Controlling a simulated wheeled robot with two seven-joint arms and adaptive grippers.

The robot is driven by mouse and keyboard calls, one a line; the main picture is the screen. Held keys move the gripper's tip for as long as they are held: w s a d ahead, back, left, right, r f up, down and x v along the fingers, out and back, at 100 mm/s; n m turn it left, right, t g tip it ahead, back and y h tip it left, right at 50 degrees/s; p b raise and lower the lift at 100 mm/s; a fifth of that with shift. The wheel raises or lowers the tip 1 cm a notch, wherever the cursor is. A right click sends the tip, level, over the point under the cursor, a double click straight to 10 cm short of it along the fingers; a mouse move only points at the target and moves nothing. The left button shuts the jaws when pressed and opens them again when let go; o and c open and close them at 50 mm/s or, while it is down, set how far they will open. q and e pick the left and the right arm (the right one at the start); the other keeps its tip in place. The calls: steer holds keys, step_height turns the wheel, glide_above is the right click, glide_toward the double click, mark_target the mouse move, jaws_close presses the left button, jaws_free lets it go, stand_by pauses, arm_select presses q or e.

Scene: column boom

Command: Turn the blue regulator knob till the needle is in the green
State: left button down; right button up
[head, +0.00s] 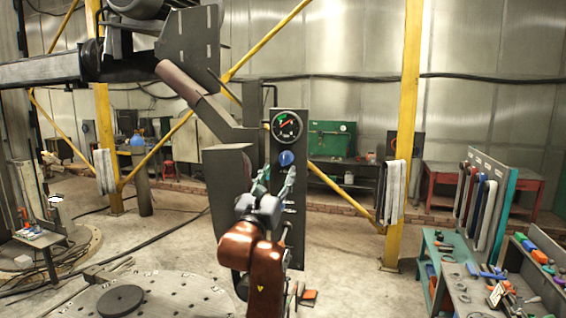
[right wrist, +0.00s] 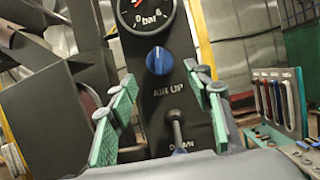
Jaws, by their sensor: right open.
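The blue regulator knob (head: 286,158) is on a dark upright panel, just below the round pressure gauge (head: 286,126). The gauge has a black face, a green patch at its upper left and a red needle; I cannot tell exactly where the needle points. In the right wrist view the knob (right wrist: 159,61) shows a pale pointer mark, and the gauge (right wrist: 146,12) is cut off at the top. My right gripper (head: 277,173) is open, its green-padded fingers spread below the knob and apart from it. My left gripper is not in view.
A lever (right wrist: 177,130) stands below the knob, between "AIR UP" and "DOWN" labels. The dark boom (head: 190,88) hangs at the upper left of the panel. A teal bench (head: 455,262) with tools is at the right, and a round perforated plate (head: 165,297) lies front left.

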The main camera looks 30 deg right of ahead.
mark_target(283, 164)
steer(key=p+x, duration=0.1)
steer(key=x, duration=0.3)
steer(key=shift+d+r, duration=0.2)
steer(key=shift+r, duration=0.05)
steer(key=shift+w+d, duration=0.15)
steer(key=shift+w, duration=0.15)
steer(key=c, duration=1.1)
